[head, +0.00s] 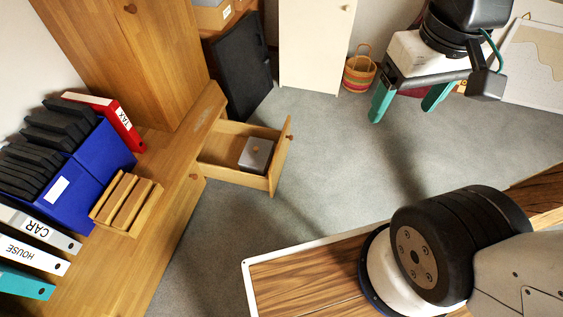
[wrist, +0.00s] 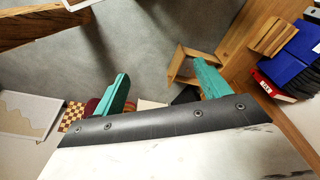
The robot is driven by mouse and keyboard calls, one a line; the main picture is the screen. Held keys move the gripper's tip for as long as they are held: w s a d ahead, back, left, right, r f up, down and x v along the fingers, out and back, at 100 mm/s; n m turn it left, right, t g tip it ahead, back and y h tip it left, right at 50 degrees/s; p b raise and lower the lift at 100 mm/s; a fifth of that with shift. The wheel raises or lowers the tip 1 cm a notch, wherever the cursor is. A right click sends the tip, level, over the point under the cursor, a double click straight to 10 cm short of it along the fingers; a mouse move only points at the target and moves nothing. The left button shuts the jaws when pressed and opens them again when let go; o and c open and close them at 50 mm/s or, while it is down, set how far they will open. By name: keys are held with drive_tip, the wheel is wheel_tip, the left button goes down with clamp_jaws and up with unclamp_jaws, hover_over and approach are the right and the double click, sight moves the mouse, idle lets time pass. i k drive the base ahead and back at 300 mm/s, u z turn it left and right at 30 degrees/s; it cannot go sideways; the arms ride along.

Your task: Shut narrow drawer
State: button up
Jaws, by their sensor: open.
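The narrow drawer (head: 233,168) is wooden and stands pulled out from the wooden cabinet at the left of the head view. A round knob (head: 290,137) is on its front, and a grey box (head: 256,155) lies inside. In the wrist view the open drawer (wrist: 180,68) shows beside one finger, which hides part of it. My gripper (head: 408,108) is open and empty, with teal fingers apart, in the air to the right of the drawer. Its fingers also show in the wrist view (wrist: 160,85). It is well apart from the drawer and its knob.
The cabinet top (head: 150,225) carries a blue bin (head: 75,185), a red binder (head: 110,118), white binders and a wooden rack (head: 125,203). A black panel (head: 240,68) leans behind the drawer. A striped basket (head: 359,73) stands at the back. Grey floor (head: 330,150) lies clear between drawer and gripper.

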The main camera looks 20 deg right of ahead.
sight(220, 155)
drive_tip(key=u, duration=0.6)
drive_tip(key=i, duration=1.15)
drive_tip(key=z, duration=0.45)
